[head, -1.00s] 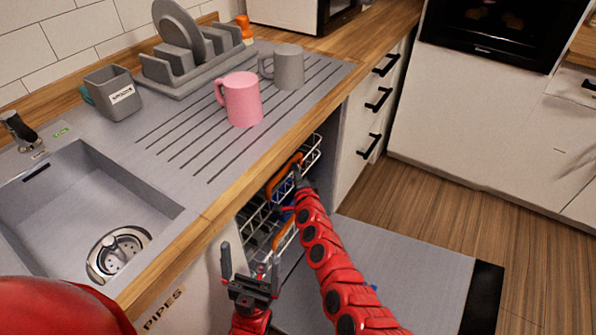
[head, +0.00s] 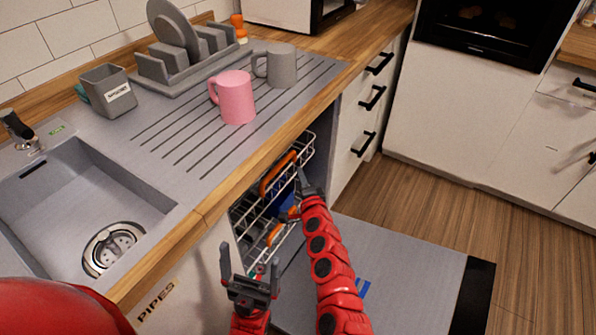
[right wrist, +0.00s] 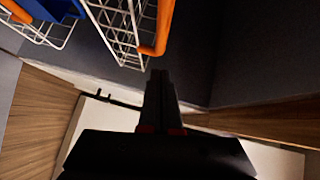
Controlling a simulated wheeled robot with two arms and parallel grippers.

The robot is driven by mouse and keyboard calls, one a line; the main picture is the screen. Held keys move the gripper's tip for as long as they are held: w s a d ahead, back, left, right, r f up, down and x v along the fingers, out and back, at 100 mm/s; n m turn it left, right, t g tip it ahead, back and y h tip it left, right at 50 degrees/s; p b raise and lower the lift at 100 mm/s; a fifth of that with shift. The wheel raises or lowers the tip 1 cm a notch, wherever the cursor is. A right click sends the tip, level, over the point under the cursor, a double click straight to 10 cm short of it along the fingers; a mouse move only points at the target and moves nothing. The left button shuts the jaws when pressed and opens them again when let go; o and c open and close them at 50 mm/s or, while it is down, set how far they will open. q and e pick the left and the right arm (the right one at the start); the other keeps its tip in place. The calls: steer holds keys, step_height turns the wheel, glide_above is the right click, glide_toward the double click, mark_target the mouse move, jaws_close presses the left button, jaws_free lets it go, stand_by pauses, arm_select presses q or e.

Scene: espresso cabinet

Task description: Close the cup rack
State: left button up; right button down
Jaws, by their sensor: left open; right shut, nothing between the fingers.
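The upper white wire rack (head: 308,150), which I take for the cup rack, stands in the open dishwasher under the counter and has an orange bar (head: 277,173). The orange bar also shows in the right wrist view (right wrist: 162,28). My right gripper (head: 301,176) is shut and empty at the rack's right side. In the right wrist view its fingertips (right wrist: 160,74) are just below the bar's lower end, seemingly apart from it. My left gripper (head: 249,272) is open and empty, in front of the rack's near end. My right arm hides part of the rack.
The dishwasher door (head: 410,265) lies folded down, with floor to its right. A blue item (head: 284,204) and a lower orange bar (head: 275,235) show inside. The wooden counter edge (head: 235,190) runs above.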

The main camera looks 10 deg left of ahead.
steer(key=v, duration=0.7)
steer(key=shift+d, duration=0.3)
